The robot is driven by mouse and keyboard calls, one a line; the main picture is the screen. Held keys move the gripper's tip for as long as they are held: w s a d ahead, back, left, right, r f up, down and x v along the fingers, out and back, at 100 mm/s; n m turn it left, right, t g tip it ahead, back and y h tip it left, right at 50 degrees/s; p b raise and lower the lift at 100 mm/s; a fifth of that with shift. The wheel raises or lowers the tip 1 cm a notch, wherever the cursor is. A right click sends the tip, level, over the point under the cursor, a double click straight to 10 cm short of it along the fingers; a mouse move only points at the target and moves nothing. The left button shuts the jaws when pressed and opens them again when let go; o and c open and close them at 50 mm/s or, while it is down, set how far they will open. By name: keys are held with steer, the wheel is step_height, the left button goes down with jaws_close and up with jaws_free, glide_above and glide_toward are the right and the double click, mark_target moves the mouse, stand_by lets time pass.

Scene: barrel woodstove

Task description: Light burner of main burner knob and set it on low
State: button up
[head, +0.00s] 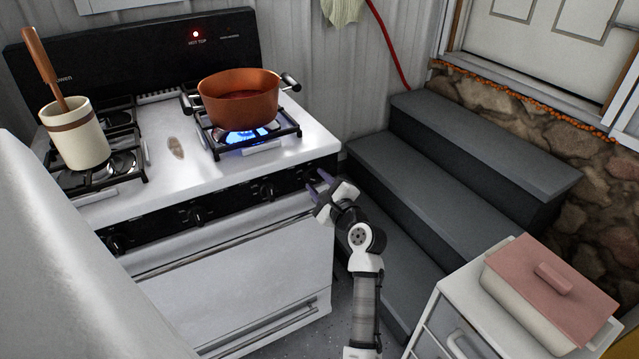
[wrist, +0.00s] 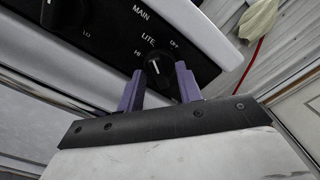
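The white stove (head: 185,150) has a black front panel with several black knobs. In the wrist view a black knob (wrist: 158,68) with a white line sits beside the printed words MAIN, LITE, HI and OFF. Its line points up, roughly toward LITE. My gripper (head: 318,185) is at the right end of the panel. In the wrist view its purple fingers (wrist: 160,82) are spread on either side of this knob; firm contact is not clear. Blue flame (head: 243,134) burns under an orange pot (head: 240,98) on the right front burner.
A cream holder (head: 75,135) with a wooden utensil stands on the left burners. Grey steps (head: 440,170) rise just right of the stove. A white cabinet (head: 490,258) with a pink-lidded dish (head: 550,290) stands at the lower right. A red light glows on the backguard.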

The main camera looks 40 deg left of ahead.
steer(key=shift+c, duration=0.3)
jaws_close()
